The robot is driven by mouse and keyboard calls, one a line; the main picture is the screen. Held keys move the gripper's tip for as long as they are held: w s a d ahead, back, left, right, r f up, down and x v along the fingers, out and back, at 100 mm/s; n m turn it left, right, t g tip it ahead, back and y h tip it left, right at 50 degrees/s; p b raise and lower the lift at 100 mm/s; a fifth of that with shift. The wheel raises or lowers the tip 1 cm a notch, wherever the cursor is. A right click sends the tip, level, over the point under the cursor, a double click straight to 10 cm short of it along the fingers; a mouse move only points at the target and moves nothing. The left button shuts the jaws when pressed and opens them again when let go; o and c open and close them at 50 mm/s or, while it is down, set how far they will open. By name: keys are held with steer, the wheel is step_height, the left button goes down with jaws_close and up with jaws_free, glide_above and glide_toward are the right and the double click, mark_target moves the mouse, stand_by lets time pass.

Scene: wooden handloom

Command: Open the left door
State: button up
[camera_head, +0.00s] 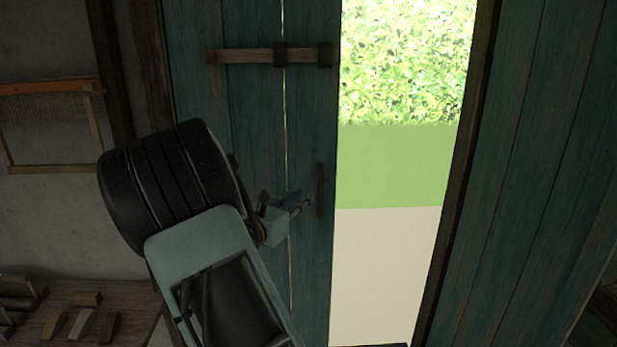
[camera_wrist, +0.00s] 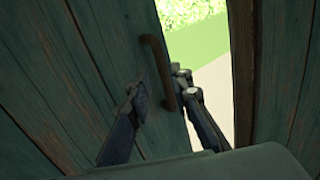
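The left door (camera_head: 230,110) is a teal plank door at the picture's middle left, and it also shows in the wrist view (camera_wrist: 45,70). Its dark upright handle (camera_head: 320,190) is near its right edge. My gripper (camera_head: 297,203) is at the door's face, close to the handle. In the wrist view my gripper (camera_wrist: 160,88) is open, one finger on each side of the handle (camera_wrist: 157,68). I cannot tell whether either finger touches the handle. My arm hides the door's lower left part.
A bright opening (camera_head: 390,170) onto greenery lies right of the door. A dark post (camera_head: 468,150) and another teal plank panel (camera_head: 540,150) bound it. A wooden latch bar (camera_head: 250,56) crosses the door above. A bench (camera_head: 85,325) with wood pieces stands at lower left.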

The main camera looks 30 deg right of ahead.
mark_target(319, 183)
steer(key=b+x, duration=0.1)
steer(key=x, duration=1)
jaws_close()
